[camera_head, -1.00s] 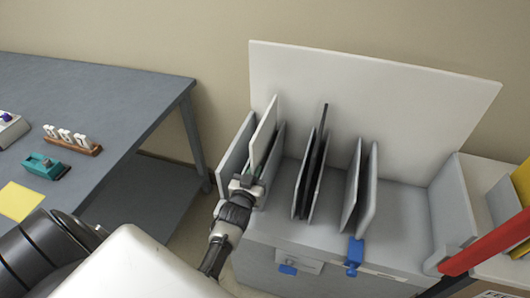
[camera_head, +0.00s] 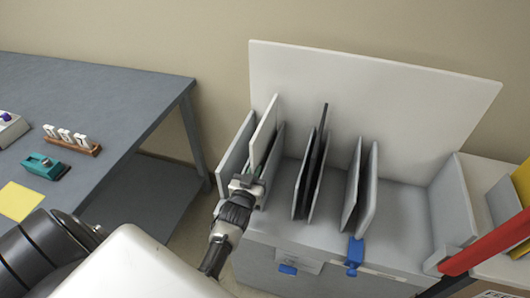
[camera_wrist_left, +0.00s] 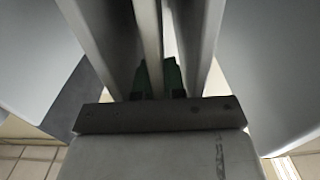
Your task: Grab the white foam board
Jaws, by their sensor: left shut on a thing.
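The white foam board (camera_head: 264,131) stands upright on edge in the leftmost slot of the grey rack, between two grey dividers. My left gripper (camera_head: 254,174) is at the board's near edge and is shut on it. In the left wrist view, the board (camera_wrist_left: 149,35) runs between the green fingertips (camera_wrist_left: 158,77), with grey panels on both sides. The board's lower part is hidden by the gripper and dividers. My right gripper is not in view.
The grey rack (camera_head: 320,244) has a tall white back panel (camera_head: 370,100) and a black board (camera_head: 318,150) in its middle slot. Blue clips (camera_head: 355,252) are on its front. A grey table (camera_head: 120,100) with small items stands left. A red bar (camera_head: 490,244) is at right.

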